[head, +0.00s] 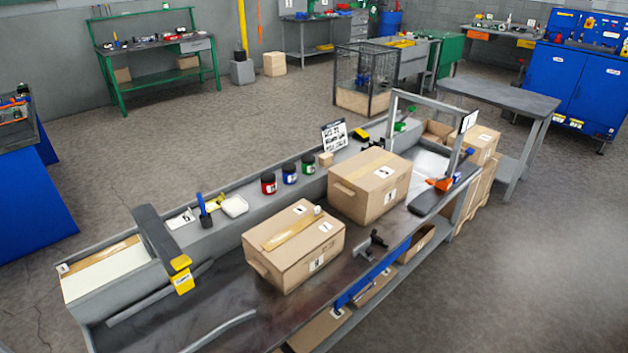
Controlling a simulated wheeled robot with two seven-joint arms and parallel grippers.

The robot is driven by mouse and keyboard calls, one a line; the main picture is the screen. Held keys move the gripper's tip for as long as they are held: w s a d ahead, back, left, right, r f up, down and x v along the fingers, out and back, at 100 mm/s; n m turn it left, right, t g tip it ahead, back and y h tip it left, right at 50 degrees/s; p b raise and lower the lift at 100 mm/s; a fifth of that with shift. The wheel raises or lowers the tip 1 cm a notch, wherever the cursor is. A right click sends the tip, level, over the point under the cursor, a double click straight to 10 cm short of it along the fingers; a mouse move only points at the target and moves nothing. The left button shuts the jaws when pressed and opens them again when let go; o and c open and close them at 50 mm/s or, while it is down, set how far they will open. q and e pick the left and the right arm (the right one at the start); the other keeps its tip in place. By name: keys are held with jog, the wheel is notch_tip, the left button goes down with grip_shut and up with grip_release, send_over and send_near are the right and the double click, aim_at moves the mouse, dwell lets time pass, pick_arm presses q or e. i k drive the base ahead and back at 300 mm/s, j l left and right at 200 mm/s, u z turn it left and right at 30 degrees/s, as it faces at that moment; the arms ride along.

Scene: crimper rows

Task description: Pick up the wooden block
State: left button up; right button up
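A small tan wooden block (325,159) sits on the grey raised ledge (250,218) along the back of the workbench. It is just right of a green-labelled jar (308,168) and left of the larger cardboard box (370,186). It looks upright and small, and nothing visibly covers it. Neither of my grippers shows in the head view.
Blue (289,174) and red (268,184) jars stand left of the block. A sign (334,135) rises behind it. A taped box (293,246) occupies the bench front, beside a dark clamp-like tool (372,244). A grey frame (432,108) stands at right.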

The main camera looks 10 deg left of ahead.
aim_at(326, 160)
jog(key=i+l, duration=0.2)
jog(key=l, duration=0.15)
jog(key=i+l+u, duration=0.1)
jog(key=l, duration=0.25)
jog(key=i+l, duration=0.25)
jog(key=l+u, duration=0.05)
jog(key=l, duration=0.05)
